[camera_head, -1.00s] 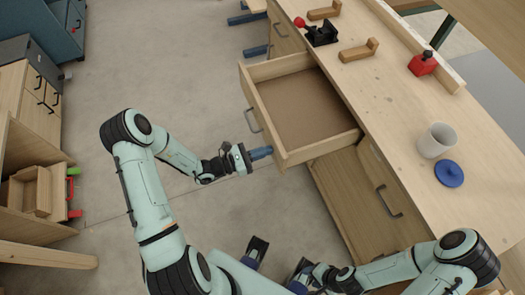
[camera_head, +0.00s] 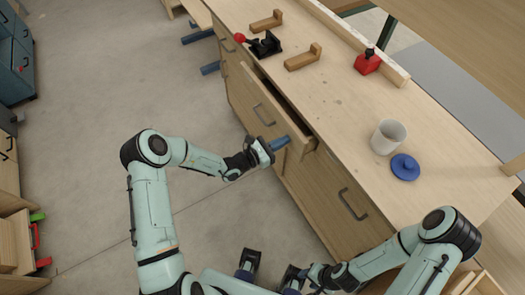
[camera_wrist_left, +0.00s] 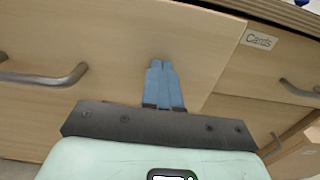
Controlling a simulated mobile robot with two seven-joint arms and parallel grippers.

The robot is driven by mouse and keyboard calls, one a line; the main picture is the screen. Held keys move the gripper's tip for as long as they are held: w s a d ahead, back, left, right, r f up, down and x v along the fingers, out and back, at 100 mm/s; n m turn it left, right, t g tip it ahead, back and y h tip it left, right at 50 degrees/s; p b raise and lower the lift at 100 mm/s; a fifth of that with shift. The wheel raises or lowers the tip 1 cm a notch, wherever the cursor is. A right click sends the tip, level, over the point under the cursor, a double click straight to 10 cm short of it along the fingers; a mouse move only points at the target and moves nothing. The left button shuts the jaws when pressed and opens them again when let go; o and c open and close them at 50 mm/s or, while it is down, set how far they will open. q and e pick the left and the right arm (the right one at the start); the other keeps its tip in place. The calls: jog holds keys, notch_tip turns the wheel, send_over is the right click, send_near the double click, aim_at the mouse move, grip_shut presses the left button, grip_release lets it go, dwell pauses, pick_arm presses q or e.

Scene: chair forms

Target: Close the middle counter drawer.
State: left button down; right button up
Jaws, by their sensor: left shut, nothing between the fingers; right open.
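The middle counter drawer (camera_head: 262,107) stands slightly out of the counter, with a narrow gap showing behind its wooden front. Its dark bar handle (camera_head: 263,115) faces the floor side. My left gripper (camera_head: 281,142) is shut and empty, its blue fingers against or very near the drawer front's lower right end. In the left wrist view the shut fingers (camera_wrist_left: 162,68) point at a plain wooden front (camera_wrist_left: 120,45), beside a handle (camera_wrist_left: 45,78) on the left; exact contact cannot be told. My right gripper (camera_head: 270,266) is open and empty, low near my base.
A closed front with a handle (camera_head: 352,204) lies to the right. A "Cards" label (camera_wrist_left: 259,40) shows in the wrist view.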

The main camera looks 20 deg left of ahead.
pick_arm(q)
jog(key=x, duration=0.6)
jog(key=shift+b, duration=0.4)
jog(key=shift+w+d, duration=0.1)
jog(key=shift+r, duration=0.1)
pick_arm(e)
jog(key=shift+s+f, duration=0.25)
jog(key=shift+f, duration=0.3)
pick_arm(q)
jog(key=shift+w+d+r, duration=0.1)
jog(key=shift+r, duration=0.05)
